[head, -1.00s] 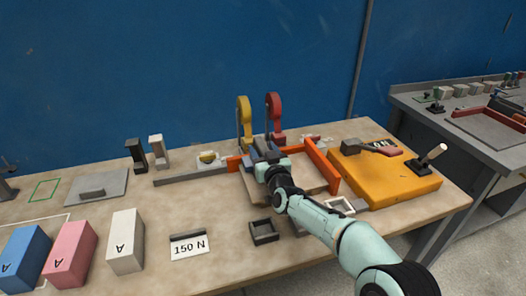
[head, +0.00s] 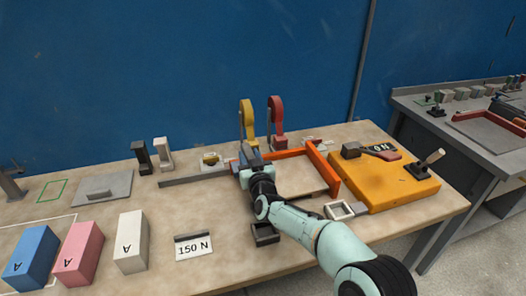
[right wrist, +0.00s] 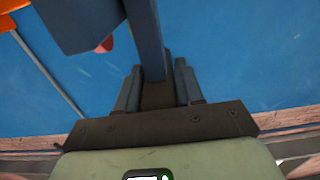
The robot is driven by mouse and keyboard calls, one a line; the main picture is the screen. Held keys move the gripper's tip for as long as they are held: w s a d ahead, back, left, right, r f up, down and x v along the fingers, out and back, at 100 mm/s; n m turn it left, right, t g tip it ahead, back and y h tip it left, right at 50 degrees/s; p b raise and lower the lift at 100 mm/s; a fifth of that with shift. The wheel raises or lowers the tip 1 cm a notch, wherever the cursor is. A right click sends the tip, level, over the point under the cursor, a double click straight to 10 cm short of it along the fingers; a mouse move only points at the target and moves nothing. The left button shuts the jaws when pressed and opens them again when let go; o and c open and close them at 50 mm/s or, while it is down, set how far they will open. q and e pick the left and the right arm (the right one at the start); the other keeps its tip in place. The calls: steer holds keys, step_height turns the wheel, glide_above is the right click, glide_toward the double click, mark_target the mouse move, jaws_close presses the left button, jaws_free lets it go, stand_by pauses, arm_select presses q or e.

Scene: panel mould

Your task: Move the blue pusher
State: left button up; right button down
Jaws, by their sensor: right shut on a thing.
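My right gripper (head: 249,158) is over the left part of the orange-edged frame (head: 330,176) on the table. In the right wrist view, my right gripper (right wrist: 157,88) is shut on the upright bar of the blue pusher (right wrist: 147,40), which stands between its fingers. In the head view the gripper and wrist mostly hide the pusher, and I cannot tell how its lower end meets the frame. My left gripper is not in view.
A yellow clamp (head: 247,120) and a red clamp (head: 276,120) stand behind the frame. A thick orange board (head: 395,190) lies to the right. A 150 N card (head: 193,246) and blue, pink and white blocks are at the front left. A grey bar (head: 190,178) lies left of the frame.

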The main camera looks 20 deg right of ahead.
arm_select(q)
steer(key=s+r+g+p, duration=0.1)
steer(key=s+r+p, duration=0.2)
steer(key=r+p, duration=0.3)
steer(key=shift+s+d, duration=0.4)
arm_select(e)
steer(key=a, duration=1.5)
steer(key=shift+s+a, duration=0.3)
steer(key=shift+s, duration=0.05)
steer(key=c, duration=1)
jaws_free()
steer(key=shift+a, duration=0.1)
steer(key=shift+o, duration=1)
steer(key=shift+a, duration=0.1)
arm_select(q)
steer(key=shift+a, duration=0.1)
